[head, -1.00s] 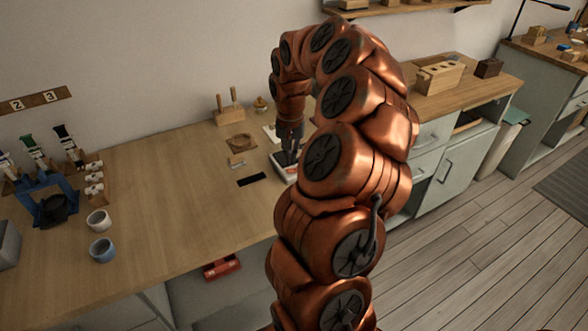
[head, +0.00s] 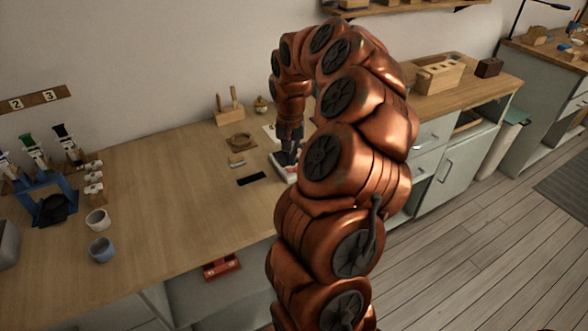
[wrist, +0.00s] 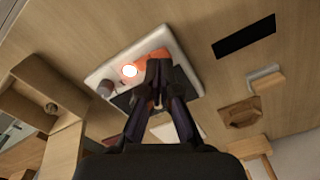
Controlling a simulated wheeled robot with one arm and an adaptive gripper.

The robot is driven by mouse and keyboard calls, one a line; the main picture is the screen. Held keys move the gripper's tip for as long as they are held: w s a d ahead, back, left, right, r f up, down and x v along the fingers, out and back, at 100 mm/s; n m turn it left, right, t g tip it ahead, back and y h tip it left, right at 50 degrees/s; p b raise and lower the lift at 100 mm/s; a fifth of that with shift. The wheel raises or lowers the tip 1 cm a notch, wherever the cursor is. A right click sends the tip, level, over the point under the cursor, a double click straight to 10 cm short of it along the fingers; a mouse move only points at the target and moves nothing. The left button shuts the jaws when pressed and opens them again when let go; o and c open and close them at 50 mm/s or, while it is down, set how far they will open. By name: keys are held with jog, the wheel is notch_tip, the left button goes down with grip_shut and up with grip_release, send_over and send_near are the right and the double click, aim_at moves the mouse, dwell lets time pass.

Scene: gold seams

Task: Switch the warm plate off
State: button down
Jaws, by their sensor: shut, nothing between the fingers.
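The warm plate is a white box (wrist: 180,49) in the wrist view, with a dark top area, a round glowing light (wrist: 130,71), an orange part (wrist: 152,58) beside it and a grey knob (wrist: 105,89) near one edge. In the head view the white box (head: 279,169) sits on the bench, partly hidden by my arm. My gripper (wrist: 159,76) is shut and empty, its fingertips over the box close to the orange part. It also shows in the head view (head: 286,161). I cannot tell whether the tips touch the box.
A black strip (head: 252,179) and a small wooden block (head: 237,160) lie left of the box. A wooden stand (head: 229,110) is behind. The bench middle is clear.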

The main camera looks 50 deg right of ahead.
aim_at(291, 169)
jog(key=shift+f+b, duration=0.85)
jog(key=shift+f, duration=0.4)
dwell(0.8)
jog(key=shift+r+p, duration=0.65)
jog(key=shift+r, duration=2.85)
